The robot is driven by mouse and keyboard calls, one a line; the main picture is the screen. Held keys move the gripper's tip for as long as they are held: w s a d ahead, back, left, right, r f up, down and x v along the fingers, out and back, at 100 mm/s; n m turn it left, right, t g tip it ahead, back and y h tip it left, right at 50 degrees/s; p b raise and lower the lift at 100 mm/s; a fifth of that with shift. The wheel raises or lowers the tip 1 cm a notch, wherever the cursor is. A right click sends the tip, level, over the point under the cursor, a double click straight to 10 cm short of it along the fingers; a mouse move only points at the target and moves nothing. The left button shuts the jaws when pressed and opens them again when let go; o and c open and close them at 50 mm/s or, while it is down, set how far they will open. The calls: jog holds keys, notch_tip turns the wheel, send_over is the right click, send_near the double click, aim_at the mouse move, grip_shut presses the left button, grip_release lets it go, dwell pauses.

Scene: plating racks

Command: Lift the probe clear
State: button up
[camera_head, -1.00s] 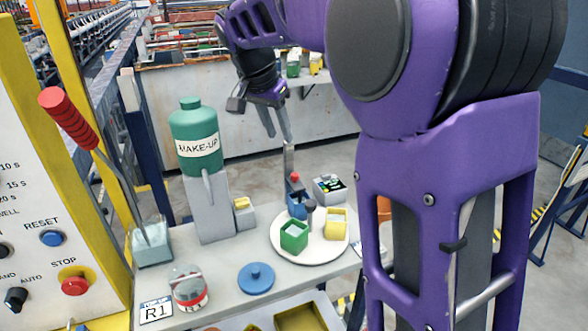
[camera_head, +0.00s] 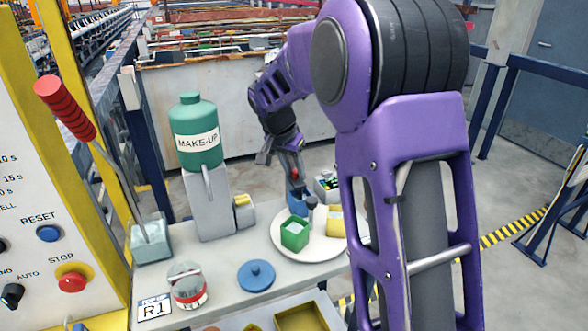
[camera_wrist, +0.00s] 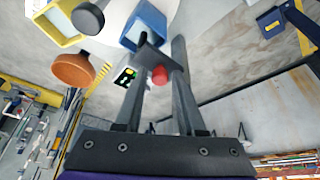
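The probe (camera_head: 295,174), with a red cap, stands at the blue cup (camera_head: 297,200) on the white round plate (camera_head: 285,247). In the wrist view the red cap (camera_wrist: 159,75) and a dark grey body show between the two fingers, with the blue cup (camera_wrist: 148,24) beyond. My gripper (camera_head: 280,160) is at the probe's top from above, fingers apart. I cannot tell whether either finger touches it. The probe's lower end is hidden.
A green cup (camera_head: 295,234), a dark knob (camera_head: 311,203) and a yellow cup (camera_head: 335,221) crowd the blue cup. A meter (camera_head: 327,185) stands behind. The green MAKE-UP bottle (camera_head: 198,135) and blue lid (camera_head: 256,276) are left on the bench.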

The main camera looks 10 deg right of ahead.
grip_shut()
jog(key=shift+r, duration=0.1)
dwell(1.3)
